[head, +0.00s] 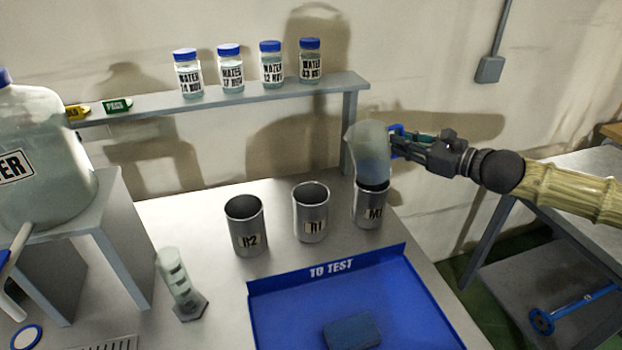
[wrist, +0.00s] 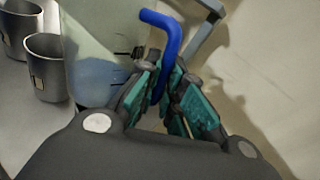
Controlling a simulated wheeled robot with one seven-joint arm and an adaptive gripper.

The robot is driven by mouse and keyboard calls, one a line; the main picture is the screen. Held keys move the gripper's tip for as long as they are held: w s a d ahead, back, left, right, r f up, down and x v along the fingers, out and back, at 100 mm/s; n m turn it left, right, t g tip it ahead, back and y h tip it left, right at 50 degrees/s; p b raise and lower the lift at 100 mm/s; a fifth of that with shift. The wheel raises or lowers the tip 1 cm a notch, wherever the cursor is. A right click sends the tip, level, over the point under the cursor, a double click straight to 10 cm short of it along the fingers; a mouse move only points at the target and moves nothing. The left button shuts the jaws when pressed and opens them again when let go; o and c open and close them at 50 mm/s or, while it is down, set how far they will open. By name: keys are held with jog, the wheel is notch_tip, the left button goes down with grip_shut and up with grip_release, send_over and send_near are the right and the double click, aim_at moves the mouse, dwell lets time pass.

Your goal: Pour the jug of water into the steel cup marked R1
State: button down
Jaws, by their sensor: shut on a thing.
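My gripper (head: 398,145) is shut on the blue handle of a clear jug (head: 368,150). The jug hangs above the steel cup marked M1 (head: 370,208) and hides part of its rim. In the wrist view the blue handle (wrist: 168,45) is between the teal finger pads, and the jug (wrist: 95,65) holds pale bluish liquid low down. The jug looks about upright. The steel cup marked R1 (head: 311,215) stands just left of M1, open at the top. The steel cup marked R2 (head: 246,230) stands left of R1. Two steel cups show left of the jug in the wrist view.
A shelf (head: 225,97) with several blue-capped water bottles (head: 230,70) runs behind the cups. A blue "TO TEST" tray (head: 290,300) holding a dark blue block (head: 352,331) lies in front. A large water container (head: 45,160) and a glass cylinder (head: 178,282) stand left.

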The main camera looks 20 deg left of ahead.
aim_at(390, 127)
jog(key=shift+s+a+r+n+h+p, duration=0.1)
jog(key=shift+r+n+h+p, duration=0.1)
jog(key=shift+r+p, duration=0.4)
jog(key=shift+s+a+r+n+h+p, duration=0.1)
jog(key=shift+r+n+h+p, duration=0.1)
jog(key=shift+r+p, duration=0.4)
jog(key=a+p, duration=0.1)
jog(key=s+n+h+p, duration=0.1)
jog(key=p, duration=0.1)
jog(key=a+r+n+h+p, duration=0.1)
jog(key=shift+s+a+r+p, duration=0.1)
jog(key=shift+s+a+p, duration=0.2)
jog(key=shift+p, duration=0.1)
jog(key=shift+s+a+r+n+p, duration=0.1)
jog(key=shift+a+r+n+p, duration=0.1)
jog(key=shift+r+p, duration=0.25)
jog(key=shift+s+a+r+n+p, duration=0.1)
jog(key=shift+r+n+p, duration=0.15)
jog(key=shift+p, duration=0.4)
jog(key=shift+s+a+r+n+h+p, duration=0.15)
jog(key=shift+a+r+n+h+p, duration=0.15)
jog(key=shift+r+h+p, duration=0.45)
jog(key=shift+s+a+f+n+p, duration=0.15)
jog(key=shift+a+f+n+p, duration=0.1)
jog(key=shift+p, duration=0.25)
jog(key=shift+f, duration=0.1)
jog(key=shift+t+h+p, duration=0.3)
jog(key=shift+h+p, duration=0.05)
jog(key=shift+p, duration=0.05)
